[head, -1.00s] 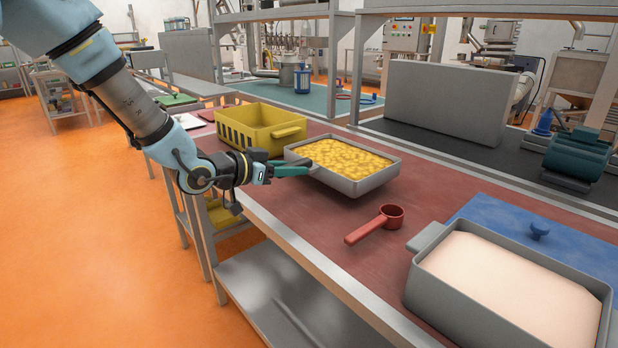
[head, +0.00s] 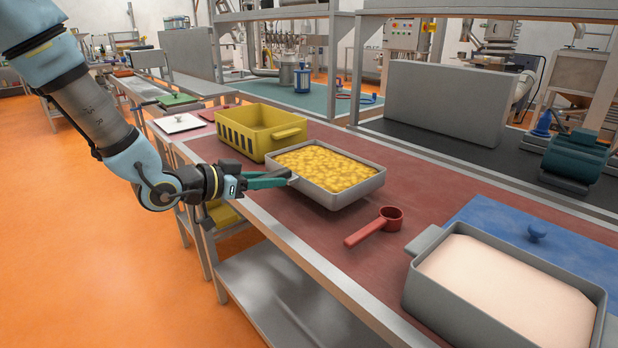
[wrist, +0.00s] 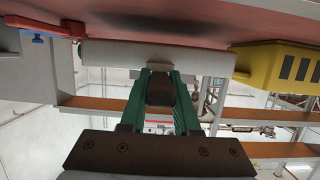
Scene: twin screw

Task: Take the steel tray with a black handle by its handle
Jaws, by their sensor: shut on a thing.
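The steel tray (head: 350,190) is a grey rectangular pan filled with yellow pieces. It is over the red-brown bench top, in front of the yellow crate; I cannot tell whether it touches the bench. My gripper (head: 288,178) comes from the left with green fingers shut on the tray's handle, which the fingers mostly cover in the head view. The wrist view, upside down, shows the dark handle (wrist: 159,91) between the green fingers and the tray's grey side (wrist: 110,52) beyond.
A yellow crate (head: 238,140) stands close behind the tray. A red scoop (head: 372,228) lies to its right. A grey bin of pale powder (head: 432,292) and a blue lid (head: 500,222) are at the right. The bench's front edge (head: 275,232) runs below my arm.

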